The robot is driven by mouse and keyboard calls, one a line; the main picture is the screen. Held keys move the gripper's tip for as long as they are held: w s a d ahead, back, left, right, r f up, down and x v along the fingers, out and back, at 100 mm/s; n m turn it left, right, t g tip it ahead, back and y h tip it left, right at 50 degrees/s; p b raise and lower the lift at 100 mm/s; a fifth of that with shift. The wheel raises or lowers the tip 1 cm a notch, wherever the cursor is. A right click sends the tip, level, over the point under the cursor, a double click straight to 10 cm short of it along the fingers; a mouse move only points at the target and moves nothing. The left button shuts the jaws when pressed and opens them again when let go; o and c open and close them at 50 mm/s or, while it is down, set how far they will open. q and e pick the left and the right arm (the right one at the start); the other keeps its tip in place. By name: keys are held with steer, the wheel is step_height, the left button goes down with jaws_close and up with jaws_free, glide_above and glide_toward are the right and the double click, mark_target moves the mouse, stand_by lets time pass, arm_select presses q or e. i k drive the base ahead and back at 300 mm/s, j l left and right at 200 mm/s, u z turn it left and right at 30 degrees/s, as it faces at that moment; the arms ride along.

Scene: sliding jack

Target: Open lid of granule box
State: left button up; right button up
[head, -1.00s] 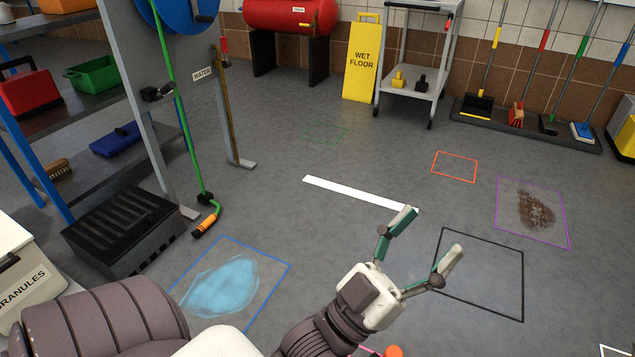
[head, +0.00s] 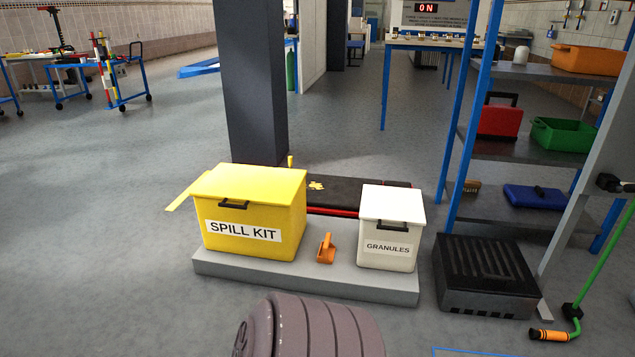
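The granule box (head: 388,247) is a white bin labelled GRANULES with a dark handle on its front. Its white lid (head: 393,203) lies flat on top and looks shut. It stands on the right part of a low grey platform (head: 307,276) in the head view. One of my arm links shows at the bottom middle, in front of the platform. Neither of my grippers is in view.
A yellow spill kit box (head: 245,215) stands on the platform's left, with an orange scoop (head: 326,248) between the boxes. A black slatted box (head: 486,275) and blue-framed shelves (head: 520,146) stand to the right. A dark pillar (head: 254,80) rises behind. Floor at left is clear.

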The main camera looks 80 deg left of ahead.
mark_target(380, 204)
steer(key=u, duration=2.15)
steer(key=i, duration=0.2)
